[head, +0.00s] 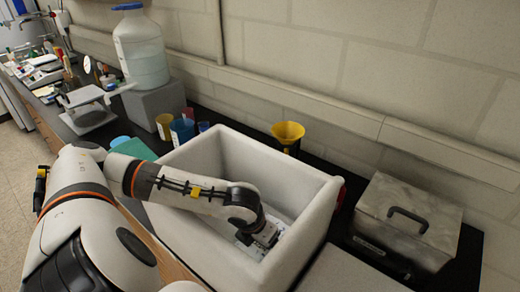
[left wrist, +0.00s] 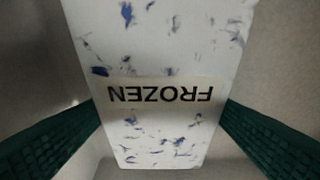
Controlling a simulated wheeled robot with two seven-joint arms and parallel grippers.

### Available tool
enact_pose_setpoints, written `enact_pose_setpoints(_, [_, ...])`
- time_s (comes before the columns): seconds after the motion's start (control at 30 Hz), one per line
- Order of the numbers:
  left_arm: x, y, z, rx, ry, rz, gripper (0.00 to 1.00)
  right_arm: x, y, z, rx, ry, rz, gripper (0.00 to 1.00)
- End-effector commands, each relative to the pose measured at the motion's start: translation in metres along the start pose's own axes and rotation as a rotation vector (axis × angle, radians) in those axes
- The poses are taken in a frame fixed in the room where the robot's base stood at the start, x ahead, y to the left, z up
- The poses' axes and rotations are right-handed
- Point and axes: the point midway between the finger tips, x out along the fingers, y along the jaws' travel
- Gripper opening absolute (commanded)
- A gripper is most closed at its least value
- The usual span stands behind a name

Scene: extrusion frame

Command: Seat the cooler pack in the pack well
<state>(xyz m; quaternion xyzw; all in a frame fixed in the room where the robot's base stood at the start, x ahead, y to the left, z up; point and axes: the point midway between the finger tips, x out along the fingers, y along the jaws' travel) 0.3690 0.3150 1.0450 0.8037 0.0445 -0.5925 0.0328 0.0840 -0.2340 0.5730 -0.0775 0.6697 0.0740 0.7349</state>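The cooler pack (left wrist: 165,50) is a white slab with blue flecks and a FROZEN label, which reads upside down in the left wrist view. In the head view, part of it (head: 285,230) shows beside my left gripper (head: 262,238), inside the white open box (head: 190,225). The green fingers of my left gripper (left wrist: 162,115) lie against the pack's two long edges, and the gripper looks shut on it. I cannot make out the pack well separately; my arm and the box walls hide much of the box floor. My right gripper is out of view.
A yellow funnel (head: 288,133) stands behind the box. A metal case with a black handle (head: 405,222) is to its right. Cups (head: 182,130) and a large bottle on a grey block (head: 157,103) stand behind left. A pale flat panel (head: 350,272) lies at front right.

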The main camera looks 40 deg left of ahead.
Motion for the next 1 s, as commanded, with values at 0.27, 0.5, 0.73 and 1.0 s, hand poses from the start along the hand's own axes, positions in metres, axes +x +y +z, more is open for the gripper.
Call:
enact_pose_setpoints(0.27, [0.0, 0.0, 0.0, 0.0, 0.0, 0.0, 0.99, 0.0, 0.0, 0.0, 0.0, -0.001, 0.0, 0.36])
enact_pose_setpoints(0.5, [-0.005, -0.001, -0.001, 0.0, 0.003, -0.001, 0.99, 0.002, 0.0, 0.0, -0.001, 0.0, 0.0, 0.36])
enact_pose_setpoints(0.73, [-0.044, -0.001, -0.001, 0.002, 0.007, -0.001, 0.99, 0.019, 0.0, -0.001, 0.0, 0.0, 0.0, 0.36])
enact_pose_setpoints(1.0, [-0.105, 0.0, -0.003, 0.001, 0.0, -0.002, 0.99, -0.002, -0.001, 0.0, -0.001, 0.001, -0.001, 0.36])
